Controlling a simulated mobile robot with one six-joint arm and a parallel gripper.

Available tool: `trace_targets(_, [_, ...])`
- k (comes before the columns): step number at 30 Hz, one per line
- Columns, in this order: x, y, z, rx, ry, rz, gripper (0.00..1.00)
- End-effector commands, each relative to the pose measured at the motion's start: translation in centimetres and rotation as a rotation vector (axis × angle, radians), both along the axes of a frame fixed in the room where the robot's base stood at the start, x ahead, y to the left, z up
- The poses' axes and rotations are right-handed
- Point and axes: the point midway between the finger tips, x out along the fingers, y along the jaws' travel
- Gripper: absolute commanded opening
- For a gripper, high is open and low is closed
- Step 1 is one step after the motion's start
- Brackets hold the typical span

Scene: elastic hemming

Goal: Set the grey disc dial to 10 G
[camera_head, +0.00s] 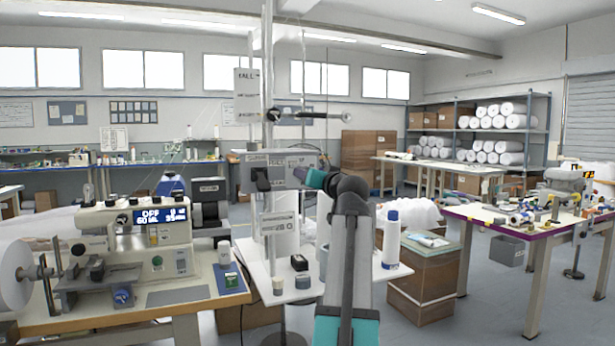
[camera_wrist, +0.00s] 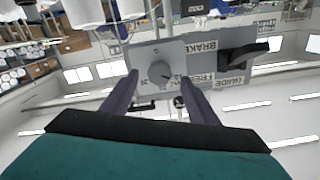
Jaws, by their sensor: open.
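The grey disc dial (camera_wrist: 161,73) sits on the face of a light grey control box (camera_wrist: 140,52) in the wrist view, which is turned roughly upside down. Small marks surround the dial, but its setting is too small to read for certain. My gripper (camera_wrist: 159,80) is open, with one dark finger on each side of the dial; I cannot tell whether they touch it. In the head view my gripper (camera_head: 313,178) reaches the right part of the grey control box (camera_head: 278,160) on the post, and the dial is not clearly visible there.
A black lever (camera_wrist: 243,53) sticks out beside the dial, near the BRAKE and GUIDE labels. In the head view a horizontal rod (camera_head: 325,115) runs above the box. A sewing machine (camera_head: 135,225) stands left.

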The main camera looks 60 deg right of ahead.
Motion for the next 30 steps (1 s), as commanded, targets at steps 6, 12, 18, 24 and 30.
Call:
trace_targets(6, [-2.4,1.9,0.0,-0.002,-0.001,-0.002,0.54])
trace_targets(12, [-4.5,3.4,0.0,-0.002,-0.001,-0.002,0.54])
trace_targets(18, [-6.4,4.8,0.0,-0.002,-0.001,-0.002,0.54])
trace_targets(24, [-7.6,5.7,0.1,-0.002,-0.001,-0.001,0.54])
trace_targets(30, [-7.9,5.9,0.1,-0.002,-0.001,-0.001,0.54])
